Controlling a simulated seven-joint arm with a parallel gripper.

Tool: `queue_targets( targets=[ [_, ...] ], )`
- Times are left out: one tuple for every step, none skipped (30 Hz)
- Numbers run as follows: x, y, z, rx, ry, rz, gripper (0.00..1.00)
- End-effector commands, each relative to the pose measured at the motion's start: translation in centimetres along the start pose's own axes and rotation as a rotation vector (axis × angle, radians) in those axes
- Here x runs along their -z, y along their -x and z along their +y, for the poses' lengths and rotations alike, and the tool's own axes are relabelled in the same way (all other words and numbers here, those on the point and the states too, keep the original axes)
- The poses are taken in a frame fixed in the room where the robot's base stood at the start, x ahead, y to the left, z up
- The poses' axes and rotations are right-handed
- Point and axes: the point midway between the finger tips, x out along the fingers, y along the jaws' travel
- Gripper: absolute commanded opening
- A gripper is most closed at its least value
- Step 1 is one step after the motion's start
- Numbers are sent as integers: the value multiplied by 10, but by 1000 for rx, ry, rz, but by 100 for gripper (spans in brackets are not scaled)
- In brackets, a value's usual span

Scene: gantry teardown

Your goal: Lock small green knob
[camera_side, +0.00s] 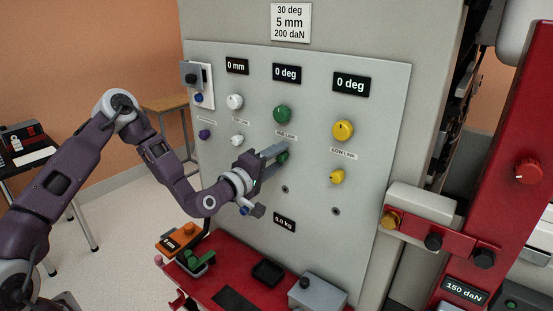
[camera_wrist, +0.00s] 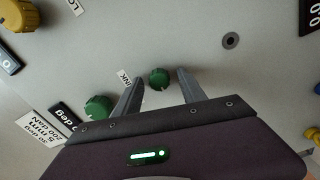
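The small green knob (camera_wrist: 159,78) sits on the grey panel, between the two spread fingers of my gripper (camera_wrist: 160,88) in the wrist view. Gaps show between the knob and both fingers. In the side view the small green knob (camera_side: 283,156) is partly hidden by my gripper (camera_side: 276,154), whose fingers reach to the panel around it. The larger green knob (camera_side: 282,114) is above it in the side view, and shows left of the fingers in the wrist view (camera_wrist: 97,107).
The panel (camera_side: 390,110) also carries a large yellow knob (camera_side: 343,130), a small yellow knob (camera_side: 337,176) and white knobs (camera_side: 235,101). A red table (camera_side: 205,282) with an orange device (camera_side: 181,239) and a grey box (camera_side: 318,290) lies below. A red column (camera_side: 520,130) stands right.

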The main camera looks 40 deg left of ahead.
Motion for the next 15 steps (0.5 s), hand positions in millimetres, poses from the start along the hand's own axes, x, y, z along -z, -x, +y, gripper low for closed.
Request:
queue_targets(
  targets=[
    [0,0,0,0,0,0,48],
    [0,0,0,-1,0,0,48],
    [0,0,0,-1,0,0,48],
    [0,1,0,-1,-1,0,48],
    [0,3,0,-1,-1,0,48],
    [0,8,0,0,-1,-1,48],
    [0,13,0,1,-1,-2,48],
    [-1,20,-1,2,0,-3,48],
    [-1,28,0,3,0,-4,48],
    [-1,35,-1,2,0,-4,48],
    [-1,42,0,2,0,-4,48],
    [-1,49,0,2,0,-3,48],
    [-1,54,-1,3,0,-3,48],
    [-1,59,-1,3,-1,-2,48],
    [0,64,-1,2,-1,-1,48]
  ],
)
